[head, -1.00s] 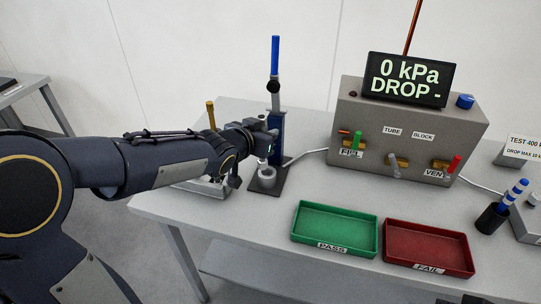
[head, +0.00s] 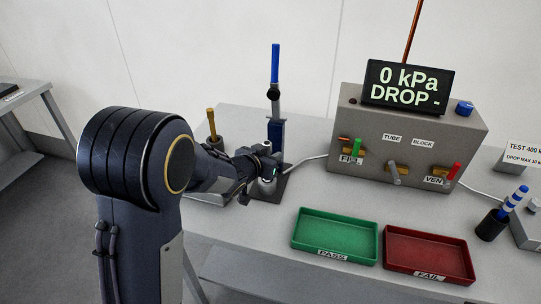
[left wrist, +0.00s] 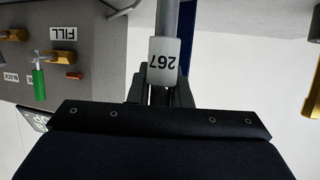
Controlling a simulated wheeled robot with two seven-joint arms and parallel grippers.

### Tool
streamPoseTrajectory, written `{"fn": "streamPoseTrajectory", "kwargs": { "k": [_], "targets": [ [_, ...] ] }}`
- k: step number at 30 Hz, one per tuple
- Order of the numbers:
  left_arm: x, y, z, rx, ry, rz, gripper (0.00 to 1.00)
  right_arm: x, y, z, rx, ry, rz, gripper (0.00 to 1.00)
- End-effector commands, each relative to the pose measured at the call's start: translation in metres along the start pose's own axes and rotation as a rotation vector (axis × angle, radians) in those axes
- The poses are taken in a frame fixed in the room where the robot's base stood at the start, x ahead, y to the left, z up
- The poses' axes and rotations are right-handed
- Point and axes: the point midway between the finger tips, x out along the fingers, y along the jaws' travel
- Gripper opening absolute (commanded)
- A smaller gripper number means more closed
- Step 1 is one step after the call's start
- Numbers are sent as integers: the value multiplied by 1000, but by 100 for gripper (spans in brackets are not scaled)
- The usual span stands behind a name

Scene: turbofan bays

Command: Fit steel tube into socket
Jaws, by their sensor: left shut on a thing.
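My left gripper (head: 268,160) is shut on the steel tube (left wrist: 168,18), a bright grey tube that carries a white tag (left wrist: 164,62) reading 267, upside down in the left wrist view. In the head view the gripper stands in front of the blue clamp stand (head: 276,130) with the blue handle on top. The grey round socket (head: 267,187) sits on the stand's dark base, right below the gripper and partly hidden by it. I cannot tell whether the tube's lower end is inside the socket. My right gripper is not in view.
The grey test box (head: 400,150) with valves and a display reading 0 kPa stands right of the stand. A green PASS tray (head: 335,257) and a red FAIL tray (head: 428,275) lie at the front. A dark cup (head: 491,226) stands at the right.

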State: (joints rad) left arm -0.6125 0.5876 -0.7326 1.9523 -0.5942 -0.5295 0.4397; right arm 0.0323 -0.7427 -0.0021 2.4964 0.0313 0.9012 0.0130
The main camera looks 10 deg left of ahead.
Motion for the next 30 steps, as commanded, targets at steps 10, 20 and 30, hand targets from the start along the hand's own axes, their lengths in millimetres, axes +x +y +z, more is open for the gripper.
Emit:
{"fn": "streamPoseTrajectory", "kwargs": {
  "k": [10, 20, 30],
  "targets": [
    [1, 0, 3, 0, -1, 0, 40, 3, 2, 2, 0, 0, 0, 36],
    [-1, 0, -3, 0, -1, 0, 40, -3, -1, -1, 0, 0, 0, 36],
    [-62, 0, -1, -7, 4, 1, 40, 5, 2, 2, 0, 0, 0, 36]
  ]
}}
